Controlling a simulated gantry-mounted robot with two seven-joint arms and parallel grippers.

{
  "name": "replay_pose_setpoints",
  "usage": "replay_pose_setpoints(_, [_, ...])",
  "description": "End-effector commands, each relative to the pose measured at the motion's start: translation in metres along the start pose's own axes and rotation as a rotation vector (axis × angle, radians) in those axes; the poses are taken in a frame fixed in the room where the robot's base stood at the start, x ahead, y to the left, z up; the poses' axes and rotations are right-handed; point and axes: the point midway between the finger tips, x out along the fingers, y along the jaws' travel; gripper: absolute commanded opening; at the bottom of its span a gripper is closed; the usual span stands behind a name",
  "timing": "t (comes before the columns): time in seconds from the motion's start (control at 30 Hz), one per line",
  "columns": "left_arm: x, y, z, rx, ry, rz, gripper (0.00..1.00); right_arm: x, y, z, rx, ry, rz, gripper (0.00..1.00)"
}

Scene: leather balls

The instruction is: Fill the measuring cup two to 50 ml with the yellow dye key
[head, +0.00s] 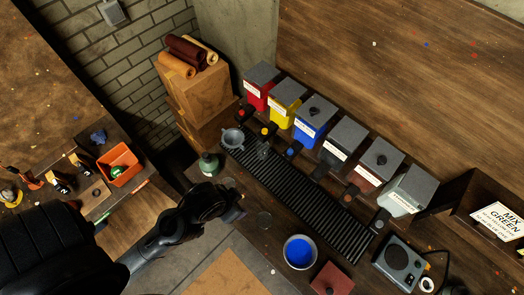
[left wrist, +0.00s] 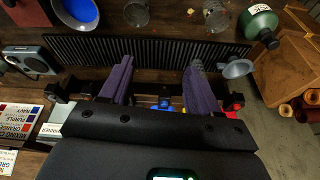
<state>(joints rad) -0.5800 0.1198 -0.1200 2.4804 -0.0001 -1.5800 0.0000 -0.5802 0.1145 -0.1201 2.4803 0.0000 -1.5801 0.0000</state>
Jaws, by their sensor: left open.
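A clear measuring cup (head: 264,151) stands on the black slatted tray, just in front of the yellow dye dispenser (head: 284,110). The yellow dye key (head: 268,132) is at the dispenser's front. I cannot read a level or number on the cup. Another clear cup (head: 263,220) stands on the bench near my left gripper (head: 238,206). Two clear cups (left wrist: 135,13) (left wrist: 215,17) show at the top of the left wrist view. My left gripper (left wrist: 157,82) is open, its purple fingers apart and nothing held between them. The right gripper is out of view.
Red (head: 258,88) and blue (head: 310,124) dispensers flank the yellow one, with darker ones to the right. A grey funnel-like cup (head: 232,138) and green bottle (head: 209,164) stand left. A bowl of blue (head: 299,252) and a grey device (head: 402,262) stand near the front.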

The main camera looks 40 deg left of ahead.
Motion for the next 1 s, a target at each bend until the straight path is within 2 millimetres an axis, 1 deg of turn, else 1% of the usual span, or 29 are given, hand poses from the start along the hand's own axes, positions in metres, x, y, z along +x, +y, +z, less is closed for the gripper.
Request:
replay_pose_setpoints(0.03, [0.0000,0.0000,0.0000,0.000,0.000,0.000,0.53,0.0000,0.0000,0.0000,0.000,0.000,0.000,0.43])
replay_pose_setpoints(0.3, [0.0000,0.0000,0.0000,0.000,0.000,0.000,0.12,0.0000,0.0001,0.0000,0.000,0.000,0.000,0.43])
replay_pose_setpoints(0.37, [0.0000,0.0000,0.0000,0.000,0.000,0.000,0.03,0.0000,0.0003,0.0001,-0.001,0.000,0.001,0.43])
replay_pose_setpoints(0.4, [0.0000,0.0000,0.0000,0.000,0.000,0.000,0.00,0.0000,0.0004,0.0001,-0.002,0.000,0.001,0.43])
replay_pose_setpoints(1.0, [0.0001,0.0000,0.0000,0.000,0.000,0.000,0.00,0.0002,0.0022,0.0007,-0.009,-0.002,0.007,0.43])
